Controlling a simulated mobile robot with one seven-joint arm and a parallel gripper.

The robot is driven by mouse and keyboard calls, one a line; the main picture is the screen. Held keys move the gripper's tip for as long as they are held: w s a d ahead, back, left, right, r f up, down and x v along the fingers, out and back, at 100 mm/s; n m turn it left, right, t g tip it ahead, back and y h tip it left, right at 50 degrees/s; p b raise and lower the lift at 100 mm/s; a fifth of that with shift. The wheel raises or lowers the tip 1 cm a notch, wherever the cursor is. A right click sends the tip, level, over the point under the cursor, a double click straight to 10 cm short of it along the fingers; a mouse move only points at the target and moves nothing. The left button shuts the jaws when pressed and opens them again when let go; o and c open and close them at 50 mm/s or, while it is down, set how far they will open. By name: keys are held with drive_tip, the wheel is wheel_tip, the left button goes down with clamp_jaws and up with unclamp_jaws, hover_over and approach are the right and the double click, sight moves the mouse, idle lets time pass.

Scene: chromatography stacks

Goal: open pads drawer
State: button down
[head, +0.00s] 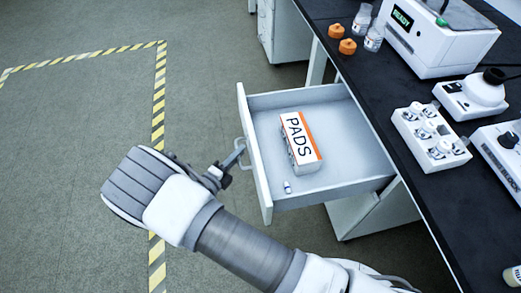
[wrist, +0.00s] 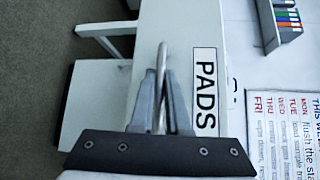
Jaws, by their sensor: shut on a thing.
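The pads drawer (head: 254,160) is pulled well out from under the black bench in the head view. A box marked PADS (head: 300,140) lies inside it, with a small white item (head: 287,187) near the drawer front. My gripper (head: 238,157) is at the drawer's front, shut on its handle (head: 244,150). In the wrist view the gripper fingers (wrist: 162,100) close around the upright metal handle (wrist: 161,62), beside the PADS label (wrist: 206,90) on the drawer front.
The black bench (head: 400,130) carries a white machine reading READY (head: 440,38), orange caps (head: 347,46), bottles and a vial rack (head: 432,135). Yellow-black floor tape (head: 158,100) runs left of the drawer. The floor there is clear.

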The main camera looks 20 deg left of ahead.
drive_tip(key=shift+s+a+b, duration=0.15)
drive_tip(key=shift+s+a, duration=0.3)
drive_tip(key=shift+a, duration=0.25)
drive_tip(key=shift+s+a+b, duration=0.1)
drive_tip(key=shift+s+a, duration=0.3)
drive_tip(key=shift+a, duration=0.3)
drive_tip(key=shift+s+a+b, duration=0.15)
drive_tip(key=shift+s+a, duration=0.3)
drive_tip(key=shift+a, duration=0.25)
drive_tip(key=c, duration=0.9)
unclamp_jaws()
drive_tip(key=shift+s, duration=0.1)
drive_tip(key=p+v, duration=0.3)
drive_tip(key=v, duration=1.4)
drive_tip(key=shift+s+d, duration=0.1)
drive_tip(key=shift+s, duration=0.05)
